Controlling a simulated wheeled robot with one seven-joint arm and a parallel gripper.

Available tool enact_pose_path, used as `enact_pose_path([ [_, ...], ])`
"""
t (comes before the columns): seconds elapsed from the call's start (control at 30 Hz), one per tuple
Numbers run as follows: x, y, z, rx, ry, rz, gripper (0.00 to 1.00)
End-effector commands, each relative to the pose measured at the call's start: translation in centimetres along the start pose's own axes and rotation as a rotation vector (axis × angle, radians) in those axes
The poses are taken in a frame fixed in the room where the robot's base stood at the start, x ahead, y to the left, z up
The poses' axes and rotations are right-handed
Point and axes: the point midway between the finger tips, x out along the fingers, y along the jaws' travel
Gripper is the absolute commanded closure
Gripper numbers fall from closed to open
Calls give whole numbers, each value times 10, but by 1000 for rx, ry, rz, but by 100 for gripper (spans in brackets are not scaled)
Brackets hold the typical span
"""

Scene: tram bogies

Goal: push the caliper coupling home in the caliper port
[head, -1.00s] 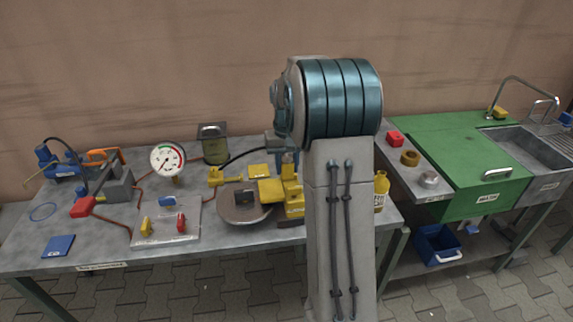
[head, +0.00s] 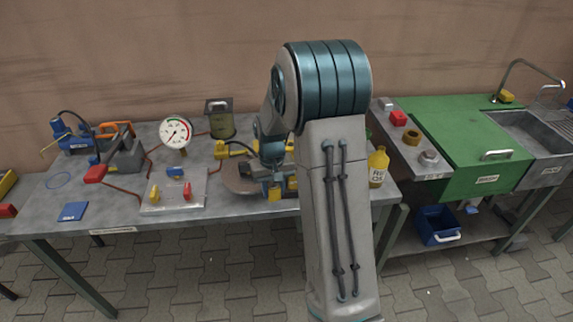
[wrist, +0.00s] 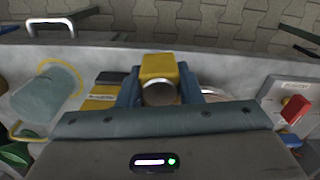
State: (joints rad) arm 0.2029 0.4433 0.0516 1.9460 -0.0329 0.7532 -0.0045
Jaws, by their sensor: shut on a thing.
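My gripper (wrist: 160,92) has its blue fingers shut on a yellow block with a round metal face, which I take for the caliper coupling (wrist: 158,66). In the head view my gripper (head: 274,182) is low over the brake disc (head: 240,178) at the front of the bench. Yellow parts, probably of the caliper, show beside the fingers, largely covered by my arm. The caliper port is not visible in either view. I cannot tell whether the coupling touches it or how deep it sits.
A gauge (head: 175,132), a metal canister (head: 219,120) and a plate with yellow and red levers (head: 172,192) stand to the left. A yellow bottle (head: 378,167) is close to the right of my arm. The bench's front left is mostly clear.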

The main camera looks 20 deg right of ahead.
Motion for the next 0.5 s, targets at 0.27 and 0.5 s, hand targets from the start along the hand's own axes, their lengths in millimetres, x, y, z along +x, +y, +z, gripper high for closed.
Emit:
enact_pose_path([
  [0.27,70,-56,28,-104,-5,0,88],
  [0.5,99,-69,34,-127,1,0,88],
])
